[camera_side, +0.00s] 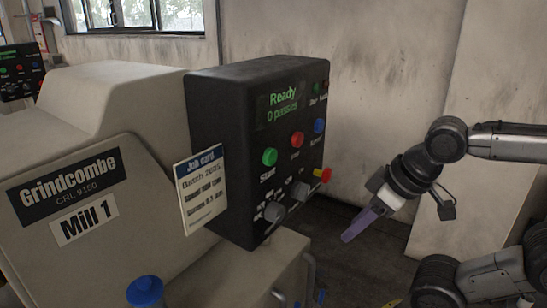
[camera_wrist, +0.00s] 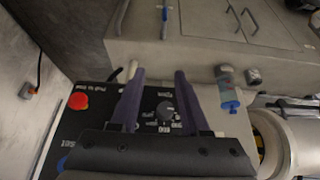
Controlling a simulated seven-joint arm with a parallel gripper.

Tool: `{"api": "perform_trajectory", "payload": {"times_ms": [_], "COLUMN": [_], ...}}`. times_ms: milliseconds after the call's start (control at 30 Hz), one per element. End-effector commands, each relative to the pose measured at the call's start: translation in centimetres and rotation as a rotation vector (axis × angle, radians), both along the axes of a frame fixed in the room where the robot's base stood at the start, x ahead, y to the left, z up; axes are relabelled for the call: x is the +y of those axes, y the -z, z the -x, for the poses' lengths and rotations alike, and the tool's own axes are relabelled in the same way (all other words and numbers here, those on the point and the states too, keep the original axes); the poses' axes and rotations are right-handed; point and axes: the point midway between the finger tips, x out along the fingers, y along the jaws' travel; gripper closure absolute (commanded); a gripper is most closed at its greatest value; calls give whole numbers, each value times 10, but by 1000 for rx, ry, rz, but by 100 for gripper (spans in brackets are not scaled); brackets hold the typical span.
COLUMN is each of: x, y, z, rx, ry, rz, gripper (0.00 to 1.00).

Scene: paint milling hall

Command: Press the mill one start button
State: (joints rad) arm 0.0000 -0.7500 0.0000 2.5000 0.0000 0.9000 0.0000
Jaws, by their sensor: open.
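The Mill 1 machine (camera_side: 95,180) carries a black control panel (camera_side: 222,140) whose display reads "Ready". The green button (camera_side: 269,157) labelled "Start" is on the panel's left side. It does not show in the wrist view. My gripper (camera_side: 360,222) is open and empty, to the right of the panel and apart from it in the side view. In the wrist view my purple fingers (camera_wrist: 158,75) are spread, with a black knob (camera_wrist: 166,110) showing between them.
The panel also bears a red button (camera_side: 297,139), a blue button (camera_side: 319,126), grey knobs (camera_side: 300,190) and a red knob with a yellow part (camera_side: 326,175). A job card (camera_side: 199,190) hangs beside it. A blue-capped item (camera_side: 145,291) is in front. Bare floor lies below my gripper.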

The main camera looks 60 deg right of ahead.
Motion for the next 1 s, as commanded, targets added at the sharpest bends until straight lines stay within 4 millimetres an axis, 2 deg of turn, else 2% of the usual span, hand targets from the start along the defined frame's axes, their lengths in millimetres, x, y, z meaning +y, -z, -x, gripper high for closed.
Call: {"api": "perform_trajectory", "payload": {"times_ms": [33,233,1000], "x": [0,0,0], "y": [0,0,0], "z": [0,0,0], "rx": [0,0,0], "ry": [0,0,0], "rz": [0,0,0], "gripper": [65,100,100]}}
